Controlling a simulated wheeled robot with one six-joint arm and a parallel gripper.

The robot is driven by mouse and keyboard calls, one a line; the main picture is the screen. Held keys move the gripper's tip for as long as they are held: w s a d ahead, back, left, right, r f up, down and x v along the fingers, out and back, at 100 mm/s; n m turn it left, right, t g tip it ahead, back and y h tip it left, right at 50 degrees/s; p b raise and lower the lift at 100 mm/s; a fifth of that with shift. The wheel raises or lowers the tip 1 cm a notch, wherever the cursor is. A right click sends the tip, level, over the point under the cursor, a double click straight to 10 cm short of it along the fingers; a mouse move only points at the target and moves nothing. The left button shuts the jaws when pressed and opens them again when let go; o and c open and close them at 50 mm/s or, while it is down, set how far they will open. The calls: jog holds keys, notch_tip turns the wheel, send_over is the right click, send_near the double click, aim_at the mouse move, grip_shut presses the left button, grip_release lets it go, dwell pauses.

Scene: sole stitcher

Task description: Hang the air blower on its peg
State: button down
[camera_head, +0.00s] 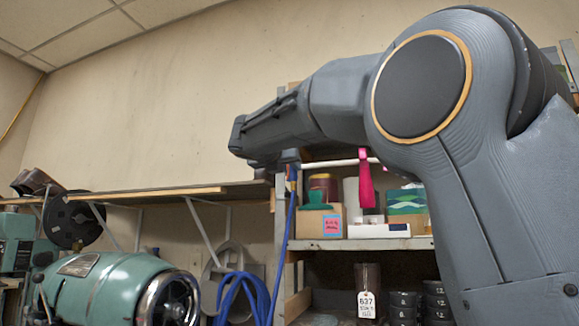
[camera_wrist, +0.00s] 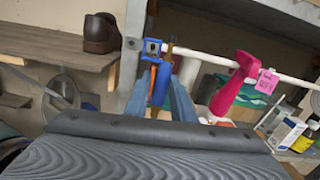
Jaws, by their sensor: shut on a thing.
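The blue air blower (camera_wrist: 160,84) is between the two grey-blue fingers of my gripper (camera_wrist: 157,78) in the wrist view. My gripper is shut on it. A thin brass-coloured part rises beside its top. In the head view my gripper (camera_head: 290,157) is at the left end of a white rail (camera_head: 335,163), and a blue hose (camera_head: 286,240) hangs below it. I cannot make out a separate peg.
A wooden shelf (camera_wrist: 55,45) with a brown shoe (camera_wrist: 101,33) is at the left. Boxes and jars stand on the shelf (camera_head: 360,243) below the rail. A green machine (camera_head: 105,290) stands at lower left.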

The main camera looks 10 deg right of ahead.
aim_at(291, 170)
jog(key=shift+p+x, duration=0.75)
jog(key=shift+x, duration=0.7)
dwell(0.9)
jog(key=shift+w+d+f, duration=0.1)
jog(key=shift+f, duration=0.4)
dwell(0.5)
dwell(0.3)
jog(key=c, duration=1.4)
grip_release()
jog(key=shift+c, duration=0.2)
jog(key=o, duration=0.3)
jog(key=shift+b+v, duration=0.95)
jog(key=shift+v, duration=4.05)
